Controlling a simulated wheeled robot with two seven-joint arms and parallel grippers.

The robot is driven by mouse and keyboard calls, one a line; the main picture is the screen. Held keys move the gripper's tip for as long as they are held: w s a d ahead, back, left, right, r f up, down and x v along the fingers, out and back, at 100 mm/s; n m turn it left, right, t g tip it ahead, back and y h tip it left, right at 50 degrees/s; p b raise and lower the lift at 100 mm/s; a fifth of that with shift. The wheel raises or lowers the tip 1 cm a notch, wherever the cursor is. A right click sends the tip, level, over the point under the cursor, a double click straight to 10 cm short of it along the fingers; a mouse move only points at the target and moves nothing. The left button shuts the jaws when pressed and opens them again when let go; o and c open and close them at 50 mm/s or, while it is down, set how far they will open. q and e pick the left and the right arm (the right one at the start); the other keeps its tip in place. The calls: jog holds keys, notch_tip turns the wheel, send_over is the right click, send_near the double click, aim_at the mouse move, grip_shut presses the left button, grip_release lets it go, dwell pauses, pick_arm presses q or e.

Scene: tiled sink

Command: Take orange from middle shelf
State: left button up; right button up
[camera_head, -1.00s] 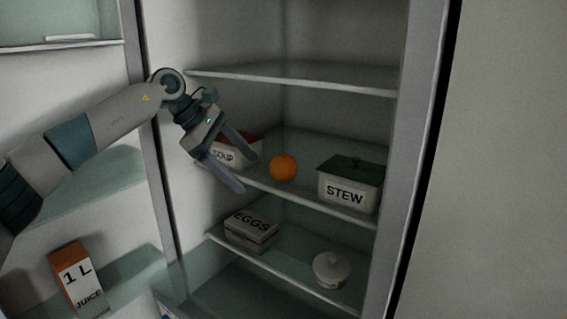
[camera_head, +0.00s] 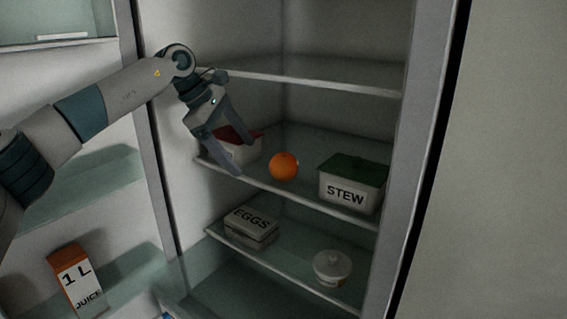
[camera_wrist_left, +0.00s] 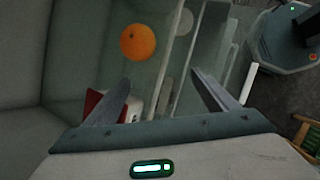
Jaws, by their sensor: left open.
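The orange (camera_head: 284,166) rests on the middle shelf (camera_head: 268,185) of the open fridge, between a red-lidded container and the stew box. My left gripper (camera_head: 245,157) is open and empty. In the head view it is to the left of the orange, in front of the red-lidded container, apart from the orange. In the left wrist view the orange (camera_wrist_left: 138,42) shows whole beyond the fingertips, ahead and left of the middle of the gap between the fingers (camera_wrist_left: 160,80). My right gripper is in neither view.
The red-lidded container (camera_head: 240,150) is partly hidden by my gripper. The stew box (camera_head: 350,185) with a green lid stands right of the orange. An egg box (camera_head: 250,228) and a white lidded pot (camera_head: 332,268) are below. The upper shelf (camera_head: 320,84) is empty. A juice carton (camera_head: 76,280) stands in the door.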

aim_at(278, 156)
pick_arm(q)
jog(key=d, duration=0.2)
jog(key=w+d+p, duration=0.2)
jog(key=d, duration=0.1)
jog(key=shift+d, duration=0.3)
jog(key=shift+w+d, duration=0.2)
jog(key=shift+d, duration=0.25)
jog(key=shift+w+d+p, duration=0.1)
jog(key=shift+d+p, duration=0.4)
jog(key=shift+p, duration=0.1)
jog(key=p+x, duration=0.2)
jog(key=x, duration=0.2)
jog(key=shift+w+d+f, duration=0.15)
jog(key=shift+d+f, duration=0.05)
jog(key=shift+f, duration=0.3)
jog(key=c, duration=1.3)
